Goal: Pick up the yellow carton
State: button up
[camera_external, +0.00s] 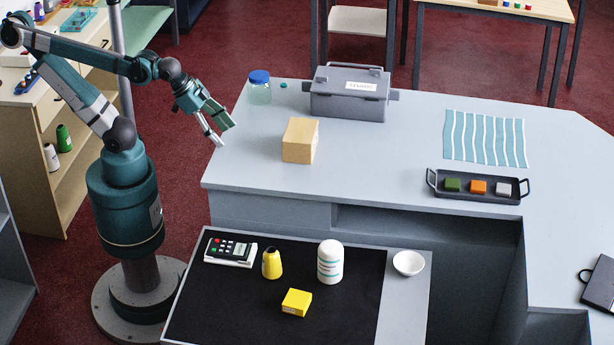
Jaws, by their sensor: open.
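The yellow carton (297,302) is a small box lying on the black mat (240,315) of the lower counter at the front. My gripper (226,134) is open and empty. It hangs in the air near the left edge of the upper grey counter, well above and to the upper left of the carton. Nothing covers the carton in this view.
Near the carton stand a yellow bottle (272,264), a white jar (330,262) and a card terminal (231,251); a white bowl (408,263) is right. A wooden block (300,140), grey case (350,92) and black tray (476,198) occupy the upper counter (370,170).

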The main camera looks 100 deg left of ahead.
jog(key=shift+w+d+r, duration=0.15)
jog(key=shift+w+r, duration=0.15)
jog(key=w+d+r+m+g+p, duration=0.1)
jog(key=w+d+r+m+p, duration=0.15)
jog(key=w+d, duration=0.3)
jog(key=w+d+r+m+g+h+p, duration=0.1)
jog(key=w+d+r+m, duration=0.25)
jog(key=w, duration=0.35)
jog(key=w+d+r+m+g+p, duration=0.1)
jog(key=w+d+r+m+p, duration=0.15)
jog(key=w+d, duration=0.35)
jog(key=m+g+y+p, duration=0.1)
jog(key=m+g+p, duration=0.3)
jog(key=m+p, duration=0.55)
send_over(297, 305)
jog(key=b, duration=0.2)
jog(key=shift+m, duration=0.8)
jog(key=f, duration=1.2)
jog(key=a+f, duration=0.1)
jog(key=f, duration=0.6)
jog(key=shift+w+f, duration=0.1)
jog(key=shift+d+f, duration=0.45)
